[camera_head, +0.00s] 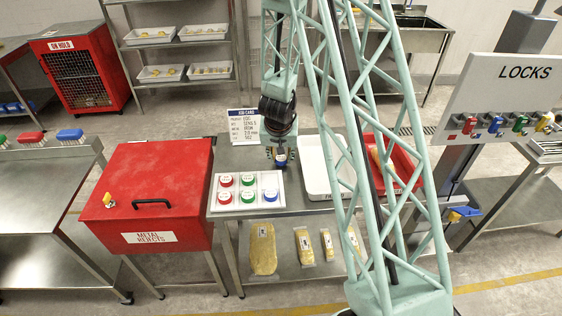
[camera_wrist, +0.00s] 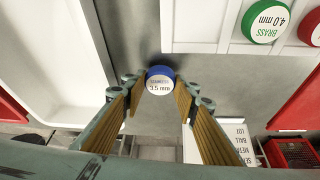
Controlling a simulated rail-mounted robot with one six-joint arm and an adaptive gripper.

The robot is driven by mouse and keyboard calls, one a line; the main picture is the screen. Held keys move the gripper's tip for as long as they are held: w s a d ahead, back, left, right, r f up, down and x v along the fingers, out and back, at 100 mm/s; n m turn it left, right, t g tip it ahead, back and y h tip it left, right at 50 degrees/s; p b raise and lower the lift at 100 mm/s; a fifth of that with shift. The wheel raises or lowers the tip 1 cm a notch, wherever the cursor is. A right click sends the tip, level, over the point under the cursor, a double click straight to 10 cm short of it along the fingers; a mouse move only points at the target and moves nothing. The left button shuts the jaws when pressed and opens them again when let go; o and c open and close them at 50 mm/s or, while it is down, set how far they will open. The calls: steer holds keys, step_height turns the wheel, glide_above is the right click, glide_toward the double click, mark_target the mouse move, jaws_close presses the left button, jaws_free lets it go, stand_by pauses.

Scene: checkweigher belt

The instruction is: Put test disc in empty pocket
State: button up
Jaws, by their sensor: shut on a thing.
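My gripper (camera_head: 280,153) is shut on a blue-rimmed test disc (camera_wrist: 159,84) with a white top reading 3.5 mm. The disc also shows as a small blue spot below the fingers in the head view (camera_head: 281,162). In the head view it is at the upper right of the white disc tray (camera_head: 246,210), apart from it. The tray holds red, green and blue discs. Its upper right pocket (camera_head: 270,179) looks empty, though small in the view. In the wrist view the tray (camera_wrist: 205,40) is at the upper right, with a green disc (camera_wrist: 265,21) marked BRASS 4.0 mm.
A job card (camera_head: 244,127) stands behind the disc tray. A white bin (camera_head: 318,183) and a red bin (camera_head: 407,166) lie to the right. The red metal rejects box (camera_head: 150,190) is to the left. Grey table (camera_wrist: 190,67) shows between the bins and tray.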

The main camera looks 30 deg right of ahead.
steer(key=shift+f, duration=0.5)
steer(key=shift+f, duration=0.15)
steer(key=o, duration=0.8)
steer(key=shift+o, duration=0.2)
steer(key=shift+s+a+r, duration=0.1)
steer(key=shift+r, duration=0.6)
steer(key=p+v, duration=0.5)
steer(key=v, duration=0.6)
steer(key=shift+s+a, duration=0.1)
